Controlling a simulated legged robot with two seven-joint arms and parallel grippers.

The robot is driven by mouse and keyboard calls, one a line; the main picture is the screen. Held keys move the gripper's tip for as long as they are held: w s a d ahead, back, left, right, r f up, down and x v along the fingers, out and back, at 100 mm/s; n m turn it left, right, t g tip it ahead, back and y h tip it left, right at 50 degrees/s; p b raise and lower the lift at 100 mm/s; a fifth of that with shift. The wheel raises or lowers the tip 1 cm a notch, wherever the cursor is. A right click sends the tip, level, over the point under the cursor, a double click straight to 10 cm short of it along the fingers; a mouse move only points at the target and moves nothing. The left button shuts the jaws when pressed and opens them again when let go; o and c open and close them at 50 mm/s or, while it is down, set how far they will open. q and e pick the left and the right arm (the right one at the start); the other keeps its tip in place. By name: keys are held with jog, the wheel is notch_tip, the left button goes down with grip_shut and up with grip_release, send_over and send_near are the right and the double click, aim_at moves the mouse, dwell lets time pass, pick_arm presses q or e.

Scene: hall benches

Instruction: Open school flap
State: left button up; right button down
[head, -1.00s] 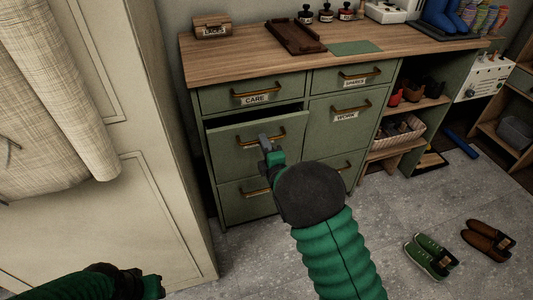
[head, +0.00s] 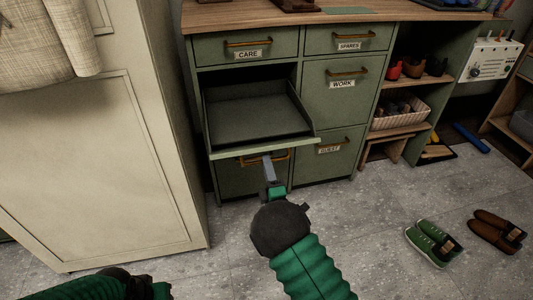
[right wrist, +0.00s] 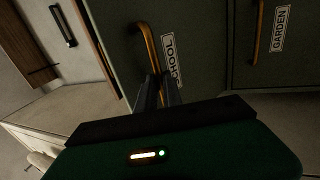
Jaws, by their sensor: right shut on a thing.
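The school flap (head: 257,118) is the middle-left front of the green cabinet. It is tipped far down and outward, showing its tray-like inside in the head view. Its label, SCHOOL (right wrist: 172,60), and brass handle (right wrist: 147,45) show in the right wrist view. My right gripper (head: 268,160) is shut on the handle below the flap's top edge; its fingers also show at the bar in the right wrist view (right wrist: 158,90). Of my left arm, the green sleeve and dark wrist show at the bottom left; its fingers are not in view.
The CARE drawer (head: 247,46) above and the WORK front (head: 341,88) beside are shut. A pale cupboard (head: 100,170) stands close on the left. Green shoes (head: 432,241) and brown shoes (head: 496,230) lie on the floor at right. The floor before the cabinet is clear.

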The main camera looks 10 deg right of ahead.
pick_arm(q)
jog(key=shift+f, duration=0.3)
pick_arm(e)
jog(key=shift+s+f, duration=0.2)
jog(key=shift+f, duration=0.95)
jog(key=c, duration=1.5)
grip_release()
jog(key=shift+f, duration=0.15)
jog(key=shift+c, duration=0.2)
pick_arm(q)
jog(key=shift+w+f, duration=0.1)
jog(key=shift+w, duration=0.05)
pick_arm(e)
jog(key=shift+o, duration=0.2)
